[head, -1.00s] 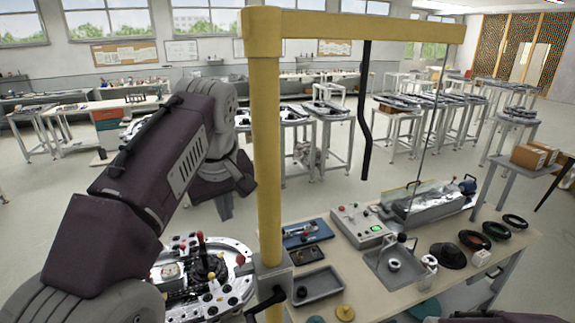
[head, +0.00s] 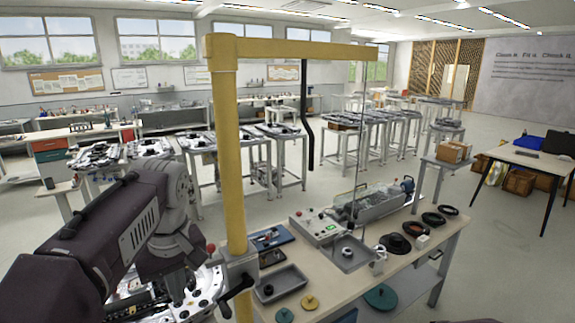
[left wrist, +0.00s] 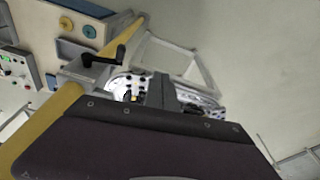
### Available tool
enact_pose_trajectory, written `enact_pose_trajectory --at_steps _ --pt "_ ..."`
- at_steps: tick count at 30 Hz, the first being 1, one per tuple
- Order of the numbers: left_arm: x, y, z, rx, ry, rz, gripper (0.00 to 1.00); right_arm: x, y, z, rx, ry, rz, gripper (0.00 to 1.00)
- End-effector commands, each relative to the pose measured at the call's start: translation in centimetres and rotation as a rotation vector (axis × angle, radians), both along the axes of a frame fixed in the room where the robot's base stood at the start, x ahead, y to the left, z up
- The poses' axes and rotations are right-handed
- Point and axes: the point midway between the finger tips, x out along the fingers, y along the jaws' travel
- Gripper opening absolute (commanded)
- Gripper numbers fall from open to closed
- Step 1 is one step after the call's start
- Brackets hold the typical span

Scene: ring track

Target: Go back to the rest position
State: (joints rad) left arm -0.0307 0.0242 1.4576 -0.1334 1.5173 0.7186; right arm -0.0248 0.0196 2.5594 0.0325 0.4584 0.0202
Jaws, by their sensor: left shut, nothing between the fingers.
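My left gripper (head: 177,292) points down at the lower left of the head view, at the end of my dark purple left arm. It is shut and empty. It hangs in front of a white ring-shaped fixture (head: 205,300) with small dark parts and a red knob, left of the yellow post. In the left wrist view the shut fingers (left wrist: 163,92) show above my dark arm cover, with the white fixture (left wrist: 125,85) behind them. I cannot tell the exact gap to the fixture. My right gripper does not show.
A yellow post (head: 231,170) with a crossbar stands close to the right of my left arm. A black crank handle (head: 237,285) sits low on it. A workbench (head: 330,285) with trays, a control box (head: 318,228) and dark rings lies right. Open floor (head: 480,260) is beyond.

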Motion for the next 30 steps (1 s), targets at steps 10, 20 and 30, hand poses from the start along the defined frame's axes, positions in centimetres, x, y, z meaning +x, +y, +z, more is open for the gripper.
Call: enact_pose_trajectory --at_steps 10,20,30 --pt "-5.6 -1.6 -17.5 -0.063 0.204 -0.225 0.0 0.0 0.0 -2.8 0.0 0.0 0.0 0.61" --pt "-11.0 -3.2 -28.5 -0.083 0.114 -0.611 0.0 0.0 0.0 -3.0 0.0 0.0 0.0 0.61" --pt "-9.9 -3.2 -28.4 -0.062 0.077 -0.67 0.0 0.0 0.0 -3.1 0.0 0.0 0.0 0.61"
